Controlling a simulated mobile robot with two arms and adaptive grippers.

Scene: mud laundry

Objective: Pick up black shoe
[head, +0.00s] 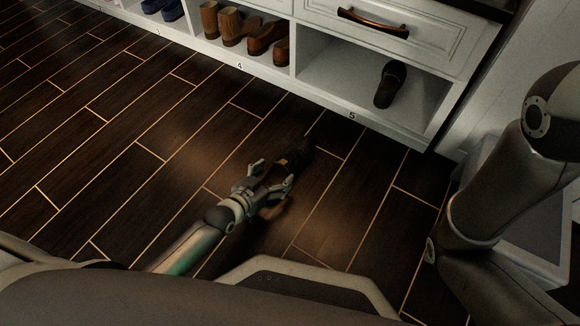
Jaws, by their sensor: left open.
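A black shoe (390,84) stands in the open cubby marked 5 of the white shoe bench, toward the right of the view. A second dark shape (300,152), which looks like another black shoe, lies on the dark floor just beyond my left gripper. Its outline blends into the boards. My left gripper (273,174) is open and low over the floor, its fingers spread at the near end of this shape. I cannot tell whether they touch it. My right arm shows at the right edge, but its gripper is out of view.
The white bench (340,123) runs along the back, with brown boots (230,24) in cubby 4 and blue shoes (172,10) farther left. A drawer with a dark handle (373,22) is above cubby 5. The wood floor (90,140) at left is clear.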

